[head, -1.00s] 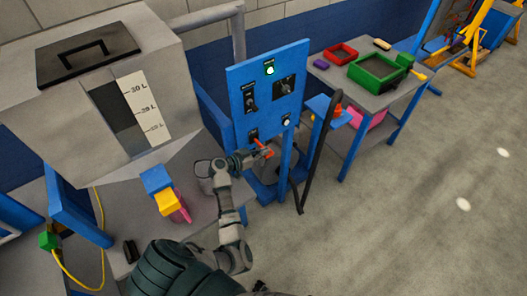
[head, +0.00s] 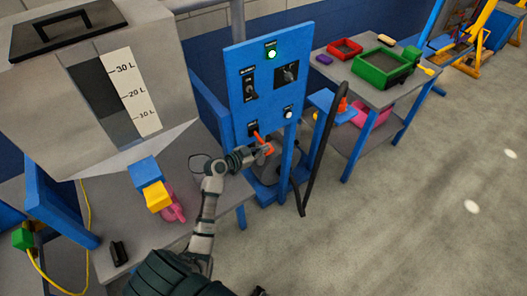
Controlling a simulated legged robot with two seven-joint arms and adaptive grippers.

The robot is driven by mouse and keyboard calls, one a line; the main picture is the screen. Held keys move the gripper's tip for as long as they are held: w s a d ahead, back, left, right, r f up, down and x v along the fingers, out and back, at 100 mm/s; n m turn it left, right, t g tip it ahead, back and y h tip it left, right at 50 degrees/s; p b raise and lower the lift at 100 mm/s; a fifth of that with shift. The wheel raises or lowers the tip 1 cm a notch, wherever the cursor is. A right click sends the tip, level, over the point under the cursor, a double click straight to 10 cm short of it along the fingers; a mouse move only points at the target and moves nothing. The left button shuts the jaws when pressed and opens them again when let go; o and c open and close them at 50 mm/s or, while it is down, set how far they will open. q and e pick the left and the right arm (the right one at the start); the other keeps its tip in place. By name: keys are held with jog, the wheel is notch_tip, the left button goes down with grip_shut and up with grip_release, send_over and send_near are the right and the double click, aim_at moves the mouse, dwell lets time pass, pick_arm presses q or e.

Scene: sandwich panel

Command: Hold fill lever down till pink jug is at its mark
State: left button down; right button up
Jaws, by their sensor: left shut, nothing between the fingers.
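The orange fill lever (head: 259,138) sticks out low on the blue control panel (head: 240,88) and slants downward. My left gripper (head: 267,151) is shut with nothing between its fingers. It is at the lever's lower end and partly covers it; I cannot tell if they touch. The pink jug (head: 173,212) stands on the grey bench at left, under the yellow spout (head: 157,197) with its blue block (head: 145,172). The spout hides much of the jug, and I can make out neither its mark nor its level. My right gripper is not in view.
A grey tank (head: 60,100) with a litre scale (head: 134,92) stands above the bench. A dark upright bar (head: 322,150) is right of the panel. A grey table (head: 345,82) with green and red trays is behind. The floor at right is clear.

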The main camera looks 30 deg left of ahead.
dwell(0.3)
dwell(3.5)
pick_arm(q)
jog(key=v, duration=0.7)
jog(key=shift+s, duration=0.2)
jog(key=shift+f, duration=0.1)
